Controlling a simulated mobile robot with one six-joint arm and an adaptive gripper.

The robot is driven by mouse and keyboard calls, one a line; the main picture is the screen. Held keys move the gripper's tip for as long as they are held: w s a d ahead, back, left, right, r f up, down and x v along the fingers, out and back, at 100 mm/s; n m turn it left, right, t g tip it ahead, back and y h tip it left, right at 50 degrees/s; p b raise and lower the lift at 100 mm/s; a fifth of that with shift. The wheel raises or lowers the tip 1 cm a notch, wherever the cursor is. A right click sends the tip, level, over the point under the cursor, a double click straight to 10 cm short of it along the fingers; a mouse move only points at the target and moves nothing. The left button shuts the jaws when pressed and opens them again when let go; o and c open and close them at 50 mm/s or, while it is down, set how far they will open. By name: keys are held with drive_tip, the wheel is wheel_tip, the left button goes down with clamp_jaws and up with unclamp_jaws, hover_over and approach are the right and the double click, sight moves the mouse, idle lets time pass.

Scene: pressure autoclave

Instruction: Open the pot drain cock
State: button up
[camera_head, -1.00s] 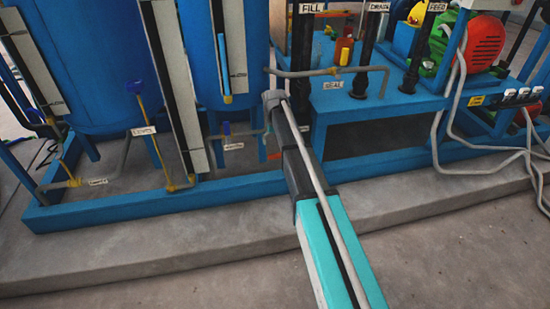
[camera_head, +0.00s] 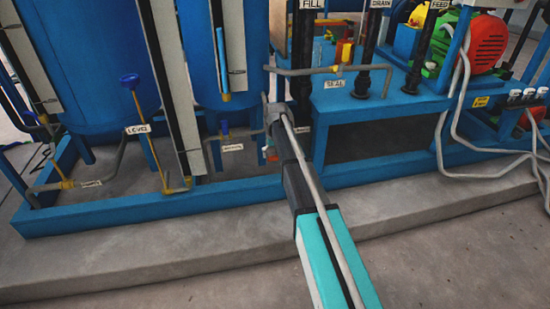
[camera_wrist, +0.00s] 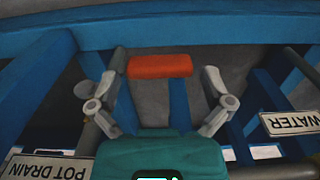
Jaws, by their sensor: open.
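An orange-red handle bar (camera_wrist: 160,66) lies crosswise between the open fingers of my gripper (camera_wrist: 164,70) in the wrist view. There are gaps on both sides, and the fingers do not appear to touch it. A "POT DRAIN" label (camera_wrist: 46,167) shows at the lower left of the wrist view. My arm hides most of the cock and the gripper there. The cock's body is not clearly visible.
A "WATER" label (camera_wrist: 290,121) and blue frame bars flank my gripper in the wrist view. In the head view, a blue pump stand (camera_head: 380,96) is to the right. Blue tanks (camera_head: 88,70) and a valve with a blue knob (camera_head: 129,81) are to the left.

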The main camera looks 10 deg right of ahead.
idle(0.3)
drive_tip(key=c, duration=1)
drive_tip(key=shift+c, duration=0.3)
